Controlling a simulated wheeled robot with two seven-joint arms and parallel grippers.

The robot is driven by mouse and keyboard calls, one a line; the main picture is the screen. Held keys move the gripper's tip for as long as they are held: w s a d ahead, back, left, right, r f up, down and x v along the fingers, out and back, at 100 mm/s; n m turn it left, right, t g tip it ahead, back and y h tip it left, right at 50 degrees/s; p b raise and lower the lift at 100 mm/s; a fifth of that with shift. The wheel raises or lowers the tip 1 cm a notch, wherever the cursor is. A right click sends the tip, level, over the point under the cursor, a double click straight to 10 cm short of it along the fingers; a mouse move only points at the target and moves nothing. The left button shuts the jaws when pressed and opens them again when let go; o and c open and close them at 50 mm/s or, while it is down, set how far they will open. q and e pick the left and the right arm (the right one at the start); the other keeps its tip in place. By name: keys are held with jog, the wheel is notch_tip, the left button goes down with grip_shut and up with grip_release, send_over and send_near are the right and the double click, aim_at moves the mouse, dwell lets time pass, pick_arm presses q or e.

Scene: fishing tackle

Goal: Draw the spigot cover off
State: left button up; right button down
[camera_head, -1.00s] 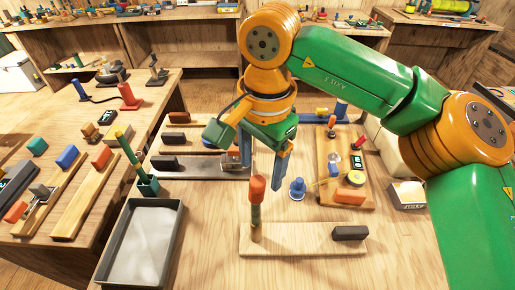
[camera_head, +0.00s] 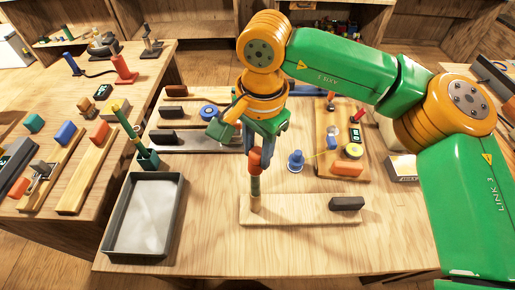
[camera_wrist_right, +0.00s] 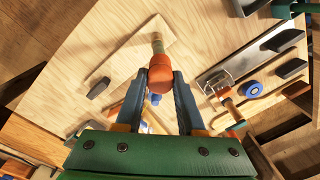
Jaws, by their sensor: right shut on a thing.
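The spigot cover is a red-orange cap (camera_head: 256,158) on top of a slim upright post (camera_head: 255,194), which stands near the left end of a pale wooden board (camera_head: 295,211). In the wrist view the rounded end of the cap (camera_wrist_right: 160,74) sits between the two blue fingertips, with the tan post (camera_wrist_right: 158,45) behind it. My right gripper (camera_head: 257,150) is shut on the cap from above, and its fingers partly hide the cap in the head view. The cap still meets the post, with no gap visible. My left gripper is not in view.
A dark block (camera_head: 346,203) lies on the board's right end. A blue spool (camera_head: 296,162) stands behind the board. A grey tray (camera_head: 112,215) and a green holder with a rod (camera_head: 147,159) are to the left. The table front is clear.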

jog(key=shift+r+p, duration=2.5)
jog(key=shift+r, duration=0.55)
jog(key=shift+f, duration=0.1)
jog(key=shift+d, duration=0.1)
